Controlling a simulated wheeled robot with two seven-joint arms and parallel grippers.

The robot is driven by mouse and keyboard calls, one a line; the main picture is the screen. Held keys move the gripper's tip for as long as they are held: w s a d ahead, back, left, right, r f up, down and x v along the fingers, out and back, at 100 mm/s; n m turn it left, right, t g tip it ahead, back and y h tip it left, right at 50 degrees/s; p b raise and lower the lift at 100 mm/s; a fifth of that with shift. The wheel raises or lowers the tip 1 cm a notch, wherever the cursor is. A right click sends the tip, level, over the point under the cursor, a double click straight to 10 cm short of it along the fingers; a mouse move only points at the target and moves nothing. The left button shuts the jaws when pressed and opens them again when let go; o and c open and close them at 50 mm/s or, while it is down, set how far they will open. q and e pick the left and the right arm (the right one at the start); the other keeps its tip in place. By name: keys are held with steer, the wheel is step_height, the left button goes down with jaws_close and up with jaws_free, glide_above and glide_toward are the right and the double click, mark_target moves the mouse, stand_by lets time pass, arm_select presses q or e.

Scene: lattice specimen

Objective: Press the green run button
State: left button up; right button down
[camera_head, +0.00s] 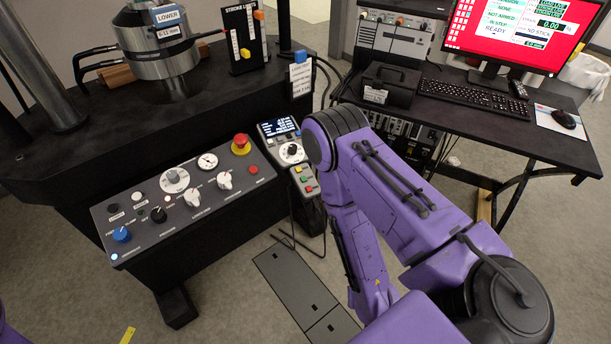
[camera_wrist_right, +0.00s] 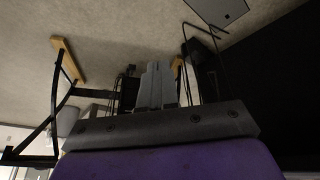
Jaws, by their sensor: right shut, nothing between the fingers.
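The handset (camera_head: 290,153) hangs at the right end of the machine's front. It has a lit display, a round dial and small coloured buttons low on its face. A green button (camera_head: 304,180) shows there, close to a red one (camera_head: 309,189); their labels are too small to read. My right arm reaches past the handset's right side in the head view, and its gripper is hidden there. In the right wrist view my right gripper (camera_wrist_right: 155,82) is shut and empty, with no button visible by its fingertips. My left gripper is not in view.
The grey control panel (camera_head: 187,195) carries knobs, a gauge and a red emergency button (camera_head: 241,144). A desk (camera_head: 470,120) with a monitor and keyboard stands at the right. A grey plate (camera_head: 305,290) lies on the floor. A black cable loops below the handset.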

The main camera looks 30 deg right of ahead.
steer(key=w+a+r+m+t+y+p, duration=0.1)
steer(key=w+a+r+m+p, duration=0.1)
steer(key=w+r+m, duration=0.3)
steer(key=m+t+p, duration=0.4)
steer(key=m+t, duration=0.2)
steer(key=m, duration=0.7)
glide_toward(304, 179)
steer(key=s+a+f, duration=0.1)
steer(key=a, duration=0.1)
steer(key=w+d+r+m+t, duration=0.1)
steer(key=w+d+r+m, duration=0.2)
steer(key=r, duration=0.4)
steer(key=shift+w+d+r+m+t+p, duration=0.35)
steer(key=shift+w+m, duration=0.45)
steer(key=shift+m, duration=0.3)
steer(key=shift+f, duration=0.1)
steer(key=f+b, duration=0.2)
steer(key=b, duration=0.1)
steer(key=w+f+b, duration=0.1)
steer(key=f+b, duration=0.2)
steer(key=w+f+b, duration=0.1)
steer(key=f+b, duration=0.2)
steer(key=shift+w+a+f, duration=0.15)
steer(key=shift+f, duration=0.05)
steer(key=shift+f, duration=0.15)
steer(key=shift+w+f+b, duration=0.1)
steer(key=shift+f+b, duration=0.15)
steer(key=shift+b, duration=0.1)
